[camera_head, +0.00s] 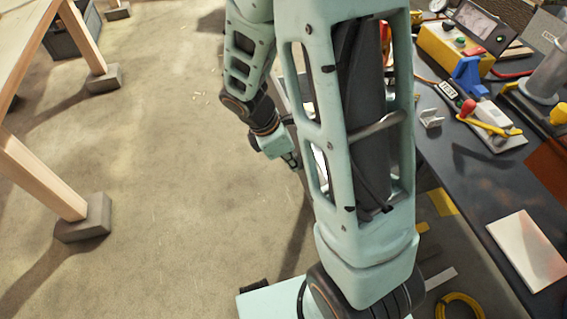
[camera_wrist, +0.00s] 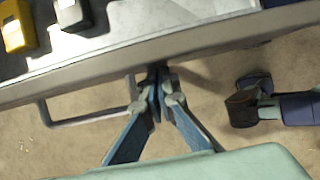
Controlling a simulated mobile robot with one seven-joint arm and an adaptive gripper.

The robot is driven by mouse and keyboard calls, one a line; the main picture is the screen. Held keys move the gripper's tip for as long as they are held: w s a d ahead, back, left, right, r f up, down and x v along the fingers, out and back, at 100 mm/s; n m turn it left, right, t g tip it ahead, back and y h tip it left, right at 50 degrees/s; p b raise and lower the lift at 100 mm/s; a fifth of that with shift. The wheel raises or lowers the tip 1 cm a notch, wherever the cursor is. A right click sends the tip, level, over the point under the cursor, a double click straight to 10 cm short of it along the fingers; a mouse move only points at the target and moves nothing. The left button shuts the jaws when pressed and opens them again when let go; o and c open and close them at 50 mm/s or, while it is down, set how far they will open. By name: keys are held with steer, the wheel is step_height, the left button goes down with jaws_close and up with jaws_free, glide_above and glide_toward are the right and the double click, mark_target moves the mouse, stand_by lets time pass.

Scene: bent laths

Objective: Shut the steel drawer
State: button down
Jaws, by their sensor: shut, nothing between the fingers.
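The steel drawer (camera_wrist: 215,42) runs across the top of the wrist view, its front edge slanting up to the right. It stands open, with a pale interior visible. Its bar handle (camera_wrist: 85,119) sticks out to the left of my gripper. My gripper (camera_wrist: 158,72) is shut and empty, with its fingertips at the drawer front, right of the handle. I cannot tell whether they touch it. In the head view my gripper (camera_head: 291,160) points down to the right, and my arm hides most of the drawer.
A yellow item (camera_wrist: 17,27) and a grey-white item (camera_wrist: 72,14) lie in dark recesses in the drawer. A dark workbench (camera_head: 470,165) with tools and a yellow box (camera_head: 447,50) stands at right. A wooden table leg (camera_head: 45,180) stands at left. Floor between is clear.

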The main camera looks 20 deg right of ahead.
steer(key=d+p, duration=0.5)
steer(key=d, duration=1.9)
steer(key=shift+d+p, duration=0.15)
steer(key=shift+p, duration=0.25)
steer(key=shift+d+r, duration=0.1)
steer(key=shift+r, duration=0.05)
